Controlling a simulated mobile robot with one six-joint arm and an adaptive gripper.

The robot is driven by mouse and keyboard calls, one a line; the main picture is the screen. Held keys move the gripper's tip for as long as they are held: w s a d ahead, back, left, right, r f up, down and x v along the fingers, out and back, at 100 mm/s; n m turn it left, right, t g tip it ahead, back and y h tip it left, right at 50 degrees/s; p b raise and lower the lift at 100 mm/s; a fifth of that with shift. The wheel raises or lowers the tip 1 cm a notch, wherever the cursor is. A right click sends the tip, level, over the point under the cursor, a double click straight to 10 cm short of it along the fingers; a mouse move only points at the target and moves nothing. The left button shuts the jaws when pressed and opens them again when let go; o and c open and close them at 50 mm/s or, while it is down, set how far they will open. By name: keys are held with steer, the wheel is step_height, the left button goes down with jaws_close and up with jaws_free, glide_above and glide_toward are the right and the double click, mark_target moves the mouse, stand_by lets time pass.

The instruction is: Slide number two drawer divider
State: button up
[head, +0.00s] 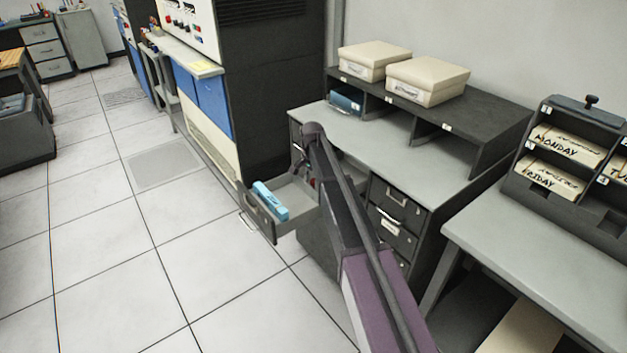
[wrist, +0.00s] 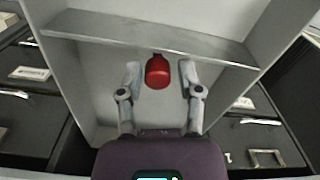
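A grey drawer (head: 296,193) stands pulled out from the desk, and its inside fills much of the wrist view (wrist: 105,90). A grey divider plate (wrist: 150,32) crosses the drawer, with a red knob (wrist: 158,72) on its near side. My gripper (wrist: 160,76) is open, with one finger on each side of the knob and a visible gap at both sides. It holds nothing. In the head view my arm hides the gripper's fingers and most of the divider. No number can be read on the divider.
A light blue object (head: 270,200) lies at the drawer's front end. Closed drawers (head: 395,207) are to the right. Cream boxes (head: 427,82) stand on the dark shelf unit (head: 490,120). A card rack (head: 560,150) is at far right. Floor at left is clear.

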mark_target(312, 180)
steer(key=shift+a, duration=0.15)
steer(key=shift+r, duration=0.15)
steer(key=shift+r+p, duration=7.8)
steer(key=shift+p, duration=0.15)
steer(key=shift+s, duration=0.1)
steer(key=s+d+n, duration=0.3)
steer(key=s, duration=0.8)
steer(key=s+d+n, duration=0.3)
steer(key=s, duration=0.8)
steer(key=s+d+n, duration=0.2)
steer(key=s+d, duration=0.1)
steer(key=s, duration=0.8)
steer(key=shift+s+n, duration=0.25)
steer(key=shift+n, duration=0.15)
